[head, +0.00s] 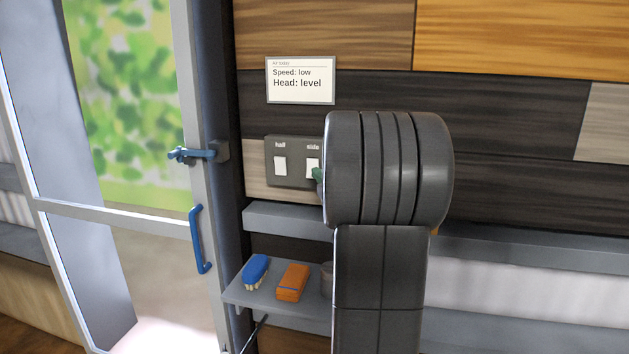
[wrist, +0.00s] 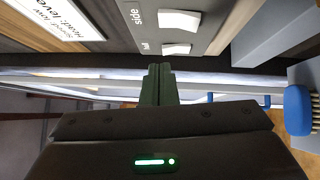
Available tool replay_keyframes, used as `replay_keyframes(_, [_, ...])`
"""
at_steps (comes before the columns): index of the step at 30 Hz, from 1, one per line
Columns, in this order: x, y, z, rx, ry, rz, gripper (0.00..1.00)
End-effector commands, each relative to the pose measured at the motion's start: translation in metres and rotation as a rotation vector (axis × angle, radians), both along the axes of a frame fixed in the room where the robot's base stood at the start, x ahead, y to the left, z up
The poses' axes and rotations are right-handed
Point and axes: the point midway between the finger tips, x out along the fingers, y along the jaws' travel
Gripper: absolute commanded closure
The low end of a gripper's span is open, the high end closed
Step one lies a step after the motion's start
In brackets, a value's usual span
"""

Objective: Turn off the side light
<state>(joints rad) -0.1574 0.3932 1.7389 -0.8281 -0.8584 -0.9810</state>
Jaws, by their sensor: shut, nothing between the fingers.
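A dark grey switch panel (head: 271,150) on the wall holds two white rocker switches labelled hall and side. The side switch (head: 312,164) is the right one and is partly hidden by my arm; the hall switch (head: 280,166) is at its left. In the wrist view the side switch (wrist: 181,20) is above the hall switch (wrist: 176,49). My gripper (head: 318,174) shows as a green fingertip at the side switch's lower right. Its green fingers (wrist: 159,70) are closed together and empty. I cannot tell whether they touch the switch.
A sign (head: 300,80) hangs above the panel. A grey ledge (head: 280,218) runs below it. A lower shelf (head: 240,293) holds a blue brush (head: 256,270) and an orange block-like item (head: 292,282). A framed door (head: 195,100) with a blue handle (head: 200,240) stands at the left.

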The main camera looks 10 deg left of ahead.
Motion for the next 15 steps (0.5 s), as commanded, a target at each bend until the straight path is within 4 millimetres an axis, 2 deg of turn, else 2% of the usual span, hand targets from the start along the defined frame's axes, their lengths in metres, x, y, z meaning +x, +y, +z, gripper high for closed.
replay_keyframes(3, [-0.017, -0.017, 0.001, 0.0, -0.003, -0.004, 1.0])
replay_keyframes(7, [-0.031, -0.031, 0.003, 0.0, -0.001, -0.004, 1.0])
replay_keyframes(15, [-0.045, -0.042, 0.005, 0.0, 0.0, 0.0, 1.0])
